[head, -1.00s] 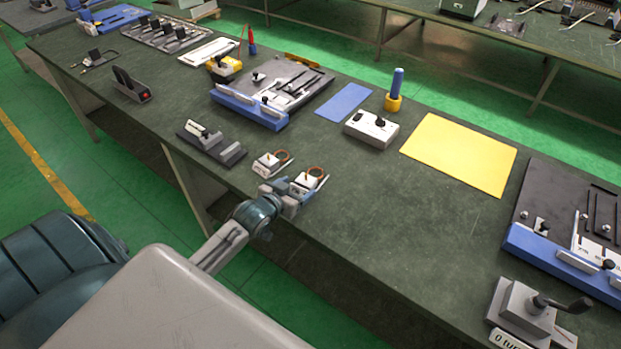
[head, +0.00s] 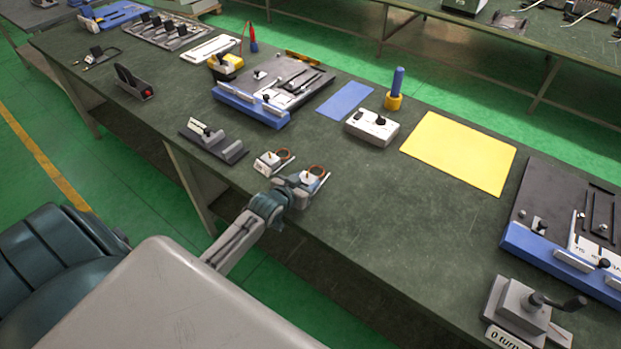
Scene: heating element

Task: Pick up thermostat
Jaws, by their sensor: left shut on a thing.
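Two small white thermostats with copper-coloured rings are near the front edge of the table. One thermostat (head: 268,163) lies on the table just left of my gripper, apart from it. The other thermostat (head: 311,179) is at my left gripper (head: 297,186), which is shut on it from the near side. The gripper hides part of this thermostat's near side. I cannot tell whether it is clear of the tabletop. My right gripper is not in view.
The green table (head: 350,215) is bare to the right of the gripper. A grey fixture (head: 213,141) stands to the left. Behind are a white box with black knobs (head: 372,127), a blue mat (head: 345,101) and a yellow mat (head: 460,152). A lever fixture (head: 525,312) is at the front right.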

